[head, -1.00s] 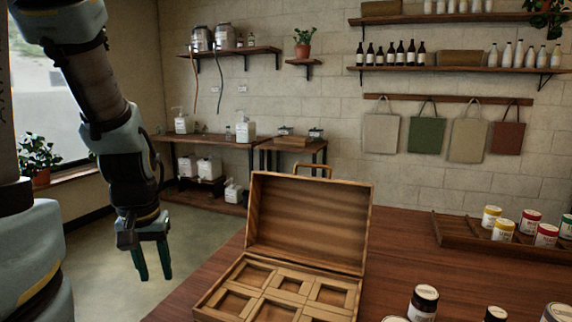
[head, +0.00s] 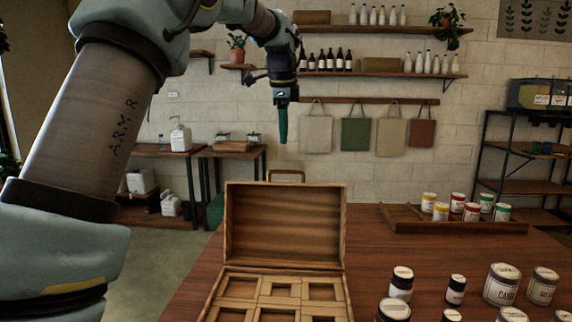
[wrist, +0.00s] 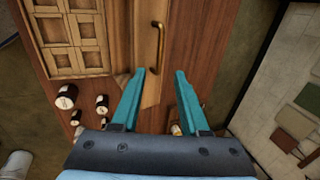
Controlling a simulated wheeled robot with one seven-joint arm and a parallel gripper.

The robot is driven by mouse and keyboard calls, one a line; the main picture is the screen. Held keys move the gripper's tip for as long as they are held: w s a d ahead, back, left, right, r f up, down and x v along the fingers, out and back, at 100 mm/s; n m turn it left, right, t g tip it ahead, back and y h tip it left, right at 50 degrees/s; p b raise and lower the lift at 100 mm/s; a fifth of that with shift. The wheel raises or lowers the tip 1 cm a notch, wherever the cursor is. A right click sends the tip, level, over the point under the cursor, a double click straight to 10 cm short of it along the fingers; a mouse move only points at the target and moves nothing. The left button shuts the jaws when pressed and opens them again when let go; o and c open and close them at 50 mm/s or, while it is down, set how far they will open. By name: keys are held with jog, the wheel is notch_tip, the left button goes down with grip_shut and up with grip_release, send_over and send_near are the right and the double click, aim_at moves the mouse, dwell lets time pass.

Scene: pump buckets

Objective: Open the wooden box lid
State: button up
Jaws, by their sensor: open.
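The wooden box (head: 215,290) stands on the table with its lid (head: 285,222) raised upright at the back, so the divided inside shows. Its compartments look empty. The handle (head: 287,174) sticks up from the lid's top edge. In the wrist view the box (wrist: 75,60) is at upper left, and the lid's handle (wrist: 157,45) lies beyond my fingertips. My gripper (head: 283,138) points down, above the lid in the head view. It also shows in the wrist view (wrist: 161,74), with its two teal fingers apart and nothing between them.
Several dark-lidded jars (head: 401,284) stand right of the box. A wooden tray (head: 440,222) with coloured cans is further back on the right. Bare tabletop (head: 375,245) lies between the lid and tray. Bags (head: 355,133) and shelves hang on the far wall.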

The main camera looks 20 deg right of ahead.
jog(key=p+x, duration=0.1)
jog(key=x, duration=0.9)
jog(key=shift+f, duration=0.3)
grip_shut()
dwell(1.0)
